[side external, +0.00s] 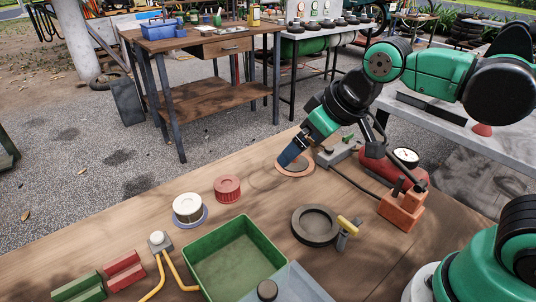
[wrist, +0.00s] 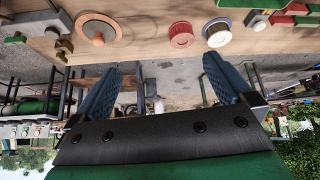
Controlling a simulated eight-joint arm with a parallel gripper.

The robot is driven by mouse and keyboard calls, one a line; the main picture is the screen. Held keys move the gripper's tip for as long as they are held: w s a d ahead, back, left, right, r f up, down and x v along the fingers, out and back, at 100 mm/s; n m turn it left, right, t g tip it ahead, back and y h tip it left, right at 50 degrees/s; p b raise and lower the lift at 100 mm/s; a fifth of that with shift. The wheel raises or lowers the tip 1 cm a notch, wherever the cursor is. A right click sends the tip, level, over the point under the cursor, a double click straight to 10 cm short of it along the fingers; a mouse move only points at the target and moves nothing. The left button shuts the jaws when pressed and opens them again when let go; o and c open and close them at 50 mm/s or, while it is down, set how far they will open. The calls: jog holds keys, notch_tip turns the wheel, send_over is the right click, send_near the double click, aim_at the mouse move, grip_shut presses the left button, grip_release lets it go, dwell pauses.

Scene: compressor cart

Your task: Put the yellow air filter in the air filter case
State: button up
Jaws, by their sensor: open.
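No plainly yellow filter stands out. A cream ribbed cylinder with a blue-grey rim (side external: 188,207), possibly the air filter, sits on the wooden table; it also shows in the wrist view (wrist: 217,34). A red ribbed round part (side external: 227,187) is beside it and also shows in the wrist view (wrist: 181,36). I cannot tell which part is the air filter case. My gripper (side external: 287,157) is open, its blue fingers apart and empty in the wrist view (wrist: 161,80). In the side view it appears over or near a flat orange-tan disc (side external: 308,168).
A green tray (side external: 235,258) stands at the table's front. A dark ring (side external: 315,226) and a yellow-handled part (side external: 348,226) are right of it. A red tank with a gauge (side external: 405,156) is near my arm. Red and green blocks (side external: 123,271) lie at left.

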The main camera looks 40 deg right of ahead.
jog(key=d, duration=0.1)
jog(key=s+d+f+m, duration=0.1)
jog(key=d, duration=0.1)
jog(key=s+d+f+m+h, duration=0.1)
jog(key=shift+s+d+f+t, duration=0.15)
jog(key=shift+d+t, duration=0.25)
jog(key=w+a+m+g+y, duration=0.2)
jog(key=a+m+g+y, duration=0.15)
jog(key=a, duration=0.95)
jog(key=w+a+m+g+y, duration=0.2)
jog(key=a+m, duration=0.2)
jog(key=a, duration=0.9)
jog(key=s+a+f+m+g, duration=0.1)
jog(key=s+a+f, duration=0.1)
jog(key=a, duration=0.3)
jog(key=s+a+f+m+g, duration=0.1)
jog(key=s+a+f+g, duration=0.1)
jog(key=s+a, duration=0.3)
jog(key=s+a+f+m+g, duration=0.2)
jog(key=s+a+f, duration=0.2)
jog(key=a, duration=0.2)
jog(key=shift+a+h, duration=0.35)
jog(key=shift+x, duration=2.55)
jog(key=c, duration=1.3)
